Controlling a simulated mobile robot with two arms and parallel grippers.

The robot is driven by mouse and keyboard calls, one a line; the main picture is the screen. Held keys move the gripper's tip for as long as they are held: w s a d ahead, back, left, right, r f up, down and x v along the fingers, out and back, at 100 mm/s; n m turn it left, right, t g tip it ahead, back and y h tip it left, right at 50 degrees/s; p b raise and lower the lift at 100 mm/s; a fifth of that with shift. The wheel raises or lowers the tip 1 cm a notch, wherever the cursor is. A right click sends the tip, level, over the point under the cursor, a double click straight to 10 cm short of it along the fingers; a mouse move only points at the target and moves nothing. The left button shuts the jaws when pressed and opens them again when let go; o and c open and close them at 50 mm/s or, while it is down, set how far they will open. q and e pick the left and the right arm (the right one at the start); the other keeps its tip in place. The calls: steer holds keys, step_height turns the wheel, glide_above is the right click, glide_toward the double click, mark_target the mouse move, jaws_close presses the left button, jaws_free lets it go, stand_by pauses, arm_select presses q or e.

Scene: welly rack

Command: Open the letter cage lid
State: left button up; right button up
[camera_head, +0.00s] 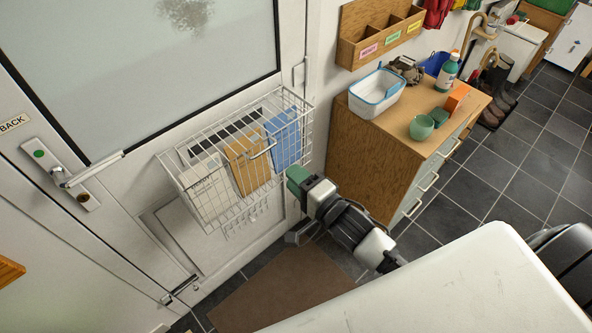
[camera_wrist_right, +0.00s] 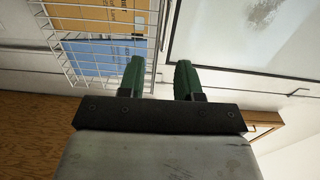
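The white wire letter cage (camera_head: 215,222) hangs on the inside of the door. Its wire lid (camera_head: 200,151) lies over the top and looks closed, with a wire loop handle (camera_head: 268,147) near the front middle. A white, a brown envelope (camera_head: 243,160) and a blue envelope (camera_head: 284,140) show through the bars. My right gripper (camera_head: 291,182) is just off the cage's right front end. In the right wrist view its green fingers (camera_wrist_right: 158,68) are apart with nothing between them; the cage wires (camera_wrist_right: 105,76) are beyond and left. My left gripper is out of view.
A door handle (camera_head: 88,170) is left of the cage. A brown mat (camera_head: 280,290) lies below.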

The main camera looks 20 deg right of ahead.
arm_select(q)
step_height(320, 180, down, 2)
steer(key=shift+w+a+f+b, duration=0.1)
steer(key=shift+b, duration=1)
arm_select(e)
steer(key=x, duration=1)
steer(key=shift+a+r, duration=0.15)
steer(key=shift+r, duration=0.25)
steer(key=c, duration=0.6)
